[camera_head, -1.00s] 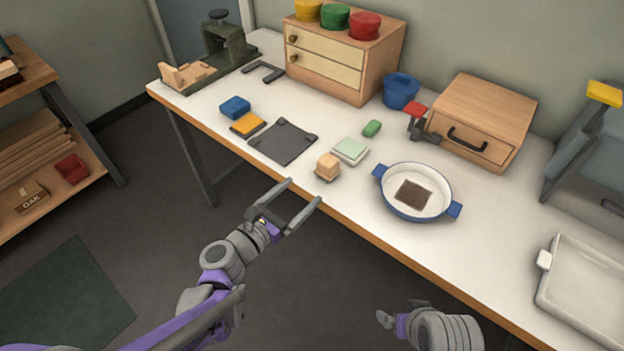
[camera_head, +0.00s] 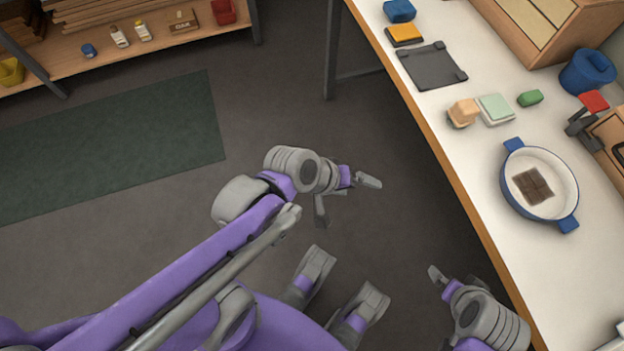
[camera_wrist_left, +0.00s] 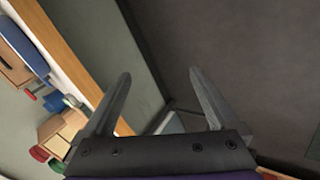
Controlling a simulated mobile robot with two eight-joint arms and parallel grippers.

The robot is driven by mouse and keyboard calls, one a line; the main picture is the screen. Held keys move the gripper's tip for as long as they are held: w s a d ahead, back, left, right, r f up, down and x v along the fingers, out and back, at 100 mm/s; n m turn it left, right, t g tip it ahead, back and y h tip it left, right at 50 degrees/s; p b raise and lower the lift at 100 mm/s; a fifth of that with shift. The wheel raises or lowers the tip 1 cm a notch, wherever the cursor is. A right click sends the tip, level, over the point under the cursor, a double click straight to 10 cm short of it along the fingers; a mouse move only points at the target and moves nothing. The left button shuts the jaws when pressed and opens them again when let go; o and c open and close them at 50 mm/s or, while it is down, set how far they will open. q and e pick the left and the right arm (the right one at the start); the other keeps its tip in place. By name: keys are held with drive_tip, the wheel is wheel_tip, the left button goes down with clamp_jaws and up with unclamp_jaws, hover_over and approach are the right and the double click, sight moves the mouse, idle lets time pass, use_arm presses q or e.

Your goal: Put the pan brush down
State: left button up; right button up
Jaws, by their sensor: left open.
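My left gripper (camera_head: 345,195) is over the floor, left of the workbench and apart from it. It is open; the left wrist view shows its two fingers (camera_wrist_left: 160,98) spread with nothing between them. My right gripper (camera_head: 440,280) is low by the bench's front edge, partly hidden, and its jaw opening is unclear. No brush is in my left gripper. A blue-rimmed white pan (camera_head: 509,203) stands on the bench with a dark brown square (camera_head: 533,186) in it. A small tan block (camera_head: 463,112) sits near the front edge. I cannot tell which thing is the pan brush.
The white workbench (camera_head: 470,165) also holds a pale green block (camera_head: 495,109), a green piece (camera_head: 530,98), a dark flat plate (camera_head: 432,66), a yellow block (camera_head: 404,35) and a blue bin (camera_head: 587,72). A shelf stands at the back left. The floor around my left gripper is clear.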

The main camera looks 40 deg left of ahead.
use_arm(q)
drive_tip(key=s+a+f+m+g+y, duration=0.1)
drive_tip(key=s+a+m+y, duration=0.3)
drive_tip(key=s+a+m, duration=0.2)
drive_tip(key=shift+a+m, duration=0.6)
drive_tip(key=shift+a, duration=0.3)
wheel_tip(320, 180, up, 19)
drive_tip(key=w+p, duration=0.1)
drive_tip(key=p, duration=1.6)
drive_tip(key=shift+w+r, duration=0.2)
drive_tip(key=shift+w, duration=0.15)
use_arm(e)
wheel_tip(320, 180, up, 20)
drive_tip(key=w, duration=0.1)
drive_tip(key=shift+w+f+t, duration=0.25)
drive_tip(key=shift+w+t, duration=0.15)
